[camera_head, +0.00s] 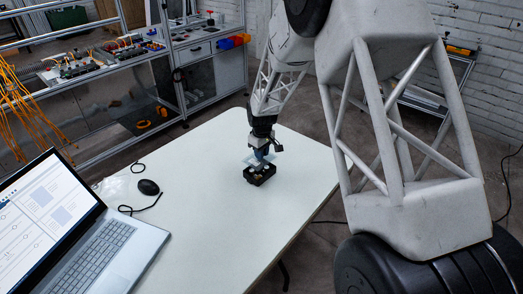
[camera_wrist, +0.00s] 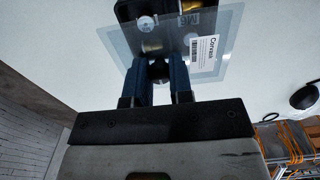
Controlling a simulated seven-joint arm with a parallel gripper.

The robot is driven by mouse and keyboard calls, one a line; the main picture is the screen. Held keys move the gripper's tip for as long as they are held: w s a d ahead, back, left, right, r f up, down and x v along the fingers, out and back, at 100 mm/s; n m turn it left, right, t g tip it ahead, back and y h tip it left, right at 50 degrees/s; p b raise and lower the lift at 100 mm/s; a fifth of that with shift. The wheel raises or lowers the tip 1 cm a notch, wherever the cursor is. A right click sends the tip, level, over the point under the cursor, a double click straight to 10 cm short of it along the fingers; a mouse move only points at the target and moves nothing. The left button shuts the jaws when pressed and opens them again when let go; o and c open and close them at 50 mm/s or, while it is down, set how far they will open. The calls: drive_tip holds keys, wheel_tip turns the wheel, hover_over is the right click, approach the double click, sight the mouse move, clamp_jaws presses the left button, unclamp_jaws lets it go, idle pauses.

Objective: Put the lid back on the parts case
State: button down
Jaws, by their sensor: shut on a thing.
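The black parts case (camera_head: 259,175) stands on the white table in the head view, with small light and brass-coloured parts in it. My gripper (camera_head: 262,155) is directly above it, pointing down. In the wrist view my gripper (camera_wrist: 159,70) has its two blue fingers shut on the clear lid (camera_wrist: 212,62), which carries a white label. The case (camera_wrist: 127,9) shows beneath and through the lid, with an M6 marking visible. In the head view the lid (camera_head: 249,159) is a small pale sheet just over the case. I cannot tell whether it touches the case.
A laptop (camera_head: 85,235) and a black mouse (camera_head: 148,187) with its cable lie on the left of the white table (camera_head: 215,235). The table around the case is clear. A shelf bench (camera_head: 110,75) with electronics and orange cables stands beyond the table.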

drive_tip(key=shift+f, duration=2.25)
drive_tip(key=shift+f, duration=0.2)
idle(0.8)
drive_tip(key=shift+c, duration=2.3)
unclamp_jaws()
drive_tip(key=shift+r, duration=0.25)
drive_tip(key=shift+r, duration=3.25)
